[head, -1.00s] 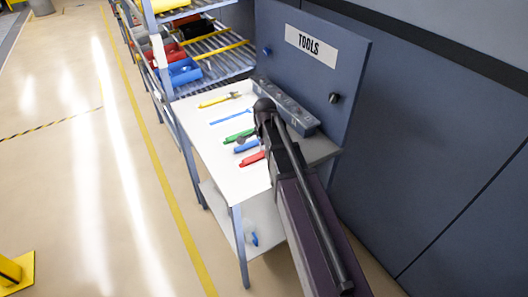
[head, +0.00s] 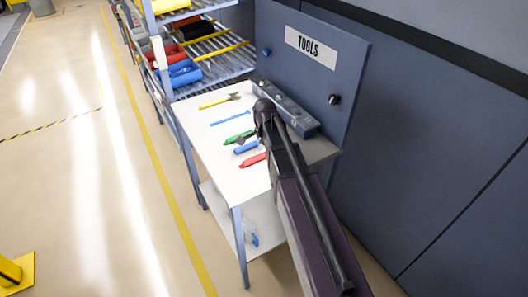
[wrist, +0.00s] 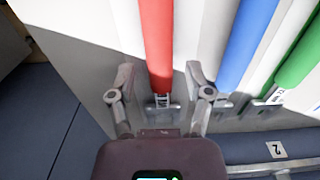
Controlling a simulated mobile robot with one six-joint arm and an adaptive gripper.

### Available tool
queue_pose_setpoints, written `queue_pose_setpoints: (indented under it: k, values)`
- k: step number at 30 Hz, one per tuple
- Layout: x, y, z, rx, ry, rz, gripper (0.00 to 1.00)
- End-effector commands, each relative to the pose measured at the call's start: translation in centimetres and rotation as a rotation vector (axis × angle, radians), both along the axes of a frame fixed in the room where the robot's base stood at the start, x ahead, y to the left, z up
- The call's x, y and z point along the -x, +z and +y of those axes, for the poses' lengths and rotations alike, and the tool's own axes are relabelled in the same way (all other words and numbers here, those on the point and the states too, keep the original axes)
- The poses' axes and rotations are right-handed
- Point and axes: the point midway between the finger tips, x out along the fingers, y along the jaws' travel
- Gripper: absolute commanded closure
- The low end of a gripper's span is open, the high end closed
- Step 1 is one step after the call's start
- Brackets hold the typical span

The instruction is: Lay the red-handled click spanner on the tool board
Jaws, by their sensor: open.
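The red-handled spanner (head: 252,160) lies on the white top of the bench below the TOOLS panel (head: 311,46), nearest the front of the row of tools. In the wrist view its red handle (wrist: 157,45) runs between the fingers of my gripper (wrist: 155,78), one finger on each side. The fingers are open with gaps beside the handle. In the head view my arm hides the gripper.
Blue (head: 247,147) and green (head: 238,136) handled tools lie beside the red one, with a thin blue tool and a yellow one farther back. A grey block (head: 300,116) lines the panel's foot. A rack with coloured bins (head: 184,72) stands behind.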

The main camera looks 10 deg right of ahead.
Motion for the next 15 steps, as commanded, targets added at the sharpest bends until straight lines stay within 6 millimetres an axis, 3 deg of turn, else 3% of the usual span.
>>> queue_pose_setpoints:
  k: [15]
  values:
    - [0.0, 4.5, 0.0, 0.0, 0.0, 0.0, 0.35]
